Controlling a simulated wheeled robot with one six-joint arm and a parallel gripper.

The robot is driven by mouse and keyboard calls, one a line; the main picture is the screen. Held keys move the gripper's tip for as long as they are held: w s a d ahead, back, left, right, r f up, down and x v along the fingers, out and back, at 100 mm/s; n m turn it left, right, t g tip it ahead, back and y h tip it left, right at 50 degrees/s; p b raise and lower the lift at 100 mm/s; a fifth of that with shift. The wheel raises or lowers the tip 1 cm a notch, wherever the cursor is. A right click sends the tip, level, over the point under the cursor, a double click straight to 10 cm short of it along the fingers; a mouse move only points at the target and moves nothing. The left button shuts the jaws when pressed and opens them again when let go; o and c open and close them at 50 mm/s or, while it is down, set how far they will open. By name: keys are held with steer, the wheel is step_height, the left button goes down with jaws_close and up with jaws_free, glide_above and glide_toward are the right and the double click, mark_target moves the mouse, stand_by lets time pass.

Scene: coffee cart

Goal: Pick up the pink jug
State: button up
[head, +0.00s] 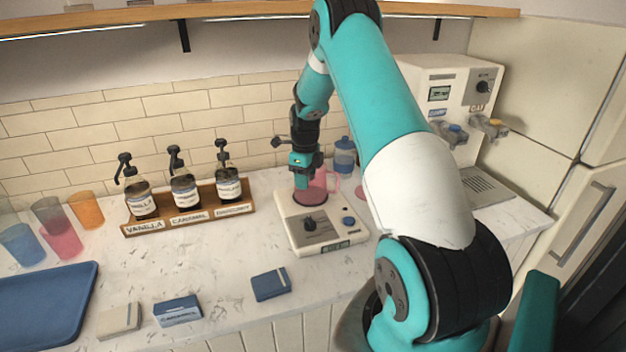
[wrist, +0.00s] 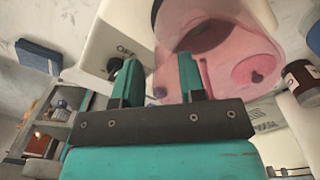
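The pink jug (head: 322,183), see-through, stands on the back part of a cream appliance (head: 325,240) with a dark dial, partly hidden behind my gripper (head: 303,172). A pink handle shows on its right side. In the wrist view the pink jug (wrist: 235,60) fills the upper right, close to the fingers. My gripper (wrist: 160,80) has its two teal fingers apart, with pink of the jug visible in and behind the gap. The right finger overlaps the jug in the picture. I cannot tell whether either finger touches it.
A wooden rack (head: 190,215) with syrup pump bottles stands left of the appliance. A blue container (head: 345,155) is behind it, and a white coffee machine (head: 440,95) stands right. Coloured cups and a blue tray (head: 45,305) are far left. Small boxes lie along the counter front.

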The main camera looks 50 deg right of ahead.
steer(key=shift+f, duration=0.5)
jaws_close()
steer(key=shift+r, duration=0.15)
